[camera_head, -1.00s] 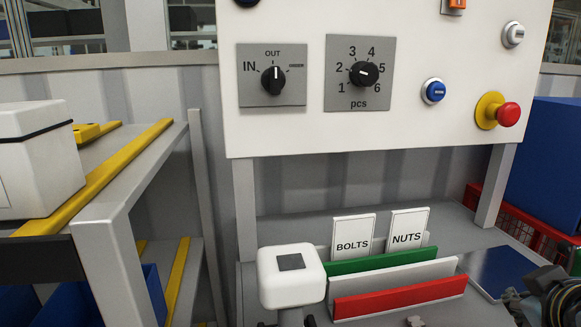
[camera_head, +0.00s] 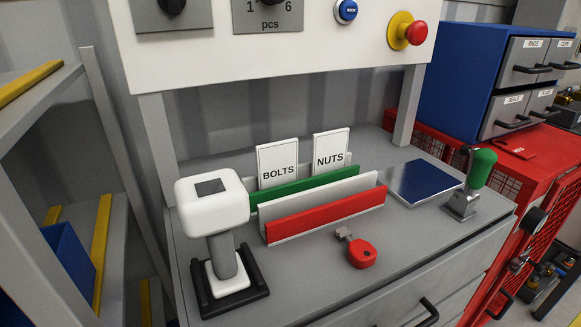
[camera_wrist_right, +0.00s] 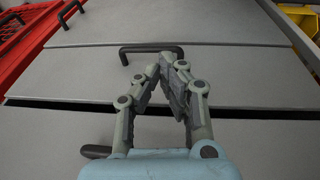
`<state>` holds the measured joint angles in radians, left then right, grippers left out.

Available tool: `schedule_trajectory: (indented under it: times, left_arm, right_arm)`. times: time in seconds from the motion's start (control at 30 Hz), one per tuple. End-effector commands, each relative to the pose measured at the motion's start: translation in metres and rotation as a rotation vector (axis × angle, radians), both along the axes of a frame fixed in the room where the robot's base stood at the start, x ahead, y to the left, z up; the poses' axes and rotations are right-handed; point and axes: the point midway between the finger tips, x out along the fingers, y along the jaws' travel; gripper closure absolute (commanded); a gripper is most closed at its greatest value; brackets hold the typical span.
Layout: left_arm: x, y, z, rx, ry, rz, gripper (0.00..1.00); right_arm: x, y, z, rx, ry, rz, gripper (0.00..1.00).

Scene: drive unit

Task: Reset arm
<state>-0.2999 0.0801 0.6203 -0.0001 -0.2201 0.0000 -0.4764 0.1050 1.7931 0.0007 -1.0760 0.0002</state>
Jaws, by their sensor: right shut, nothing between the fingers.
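My right gripper (camera_wrist_right: 175,75) shows in the right wrist view, with its fingertips drawn together and nothing between them. It is in front of grey drawer fronts (camera_wrist_right: 240,75), and a black drawer handle (camera_wrist_right: 150,49) lies just beyond its fingertips. I cannot tell whether it touches the handle, but it appears apart from it. Neither of my grippers shows in the head view.
On the grey bench (camera_head: 320,280) stand a white-headed device (camera_head: 212,200), a card holder with a red front (camera_head: 325,211), a red tagged item (camera_head: 362,254), a blue plate (camera_head: 424,183) and a green-handled lever (camera_head: 481,168). A shelf (camera_head: 50,95) is left; a red cabinet (camera_head: 515,175) is right.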

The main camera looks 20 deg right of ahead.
Motion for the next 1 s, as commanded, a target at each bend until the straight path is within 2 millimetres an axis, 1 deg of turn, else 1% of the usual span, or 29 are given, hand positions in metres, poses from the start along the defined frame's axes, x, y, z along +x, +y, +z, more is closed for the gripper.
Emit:
schedule_trajectory:
  times: [0.03,0.07,0.1,0.13,0.17,0.2,0.27,0.3,0.4,0.5,0.6,0.7,1.0]
  left_arm:
    - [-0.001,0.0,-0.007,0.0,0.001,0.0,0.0]
    - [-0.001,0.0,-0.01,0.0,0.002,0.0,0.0]
    - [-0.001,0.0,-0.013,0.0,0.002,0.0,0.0]
    - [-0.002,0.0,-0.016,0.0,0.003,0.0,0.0]
    - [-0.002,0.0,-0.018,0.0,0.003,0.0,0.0]
    - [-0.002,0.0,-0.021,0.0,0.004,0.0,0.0]
    - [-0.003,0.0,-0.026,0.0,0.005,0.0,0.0]
    - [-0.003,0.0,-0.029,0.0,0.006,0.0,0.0]
    - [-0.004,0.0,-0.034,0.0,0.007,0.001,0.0]
    - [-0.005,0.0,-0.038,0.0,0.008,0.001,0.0]
    - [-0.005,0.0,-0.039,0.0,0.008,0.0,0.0]
    - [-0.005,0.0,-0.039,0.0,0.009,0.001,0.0]
    - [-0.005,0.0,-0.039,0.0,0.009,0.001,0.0]
  right_arm:
    - [-0.012,-0.003,-0.039,0.0,0.025,-0.005,1.0]
    - [-0.02,-0.005,-0.061,0.0,0.034,-0.008,1.0]
    - [-0.031,-0.007,-0.088,0.001,0.046,-0.011,1.0]
    - [-0.041,-0.009,-0.108,0.001,0.055,-0.013,1.0]
    - [-0.052,-0.01,-0.127,0.002,0.064,-0.015,1.0]
    - [-0.068,-0.012,-0.151,0.003,0.076,-0.019,1.0]
    - [-0.094,-0.014,-0.183,0.005,0.093,-0.023,1.0]
    - [-0.111,-0.015,-0.2,0.006,0.102,-0.026,1.0]
    - [-0.151,-0.016,-0.233,0.008,0.122,-0.031,1.0]
    - [-0.182,-0.016,-0.251,0.009,0.137,-0.034,1.0]
    - [-0.2,-0.016,-0.259,0.01,0.144,-0.036,1.0]
    - [-0.206,-0.016,-0.261,0.011,0.146,-0.036,1.0]
    - [-0.206,-0.016,-0.261,0.011,0.146,-0.036,1.0]
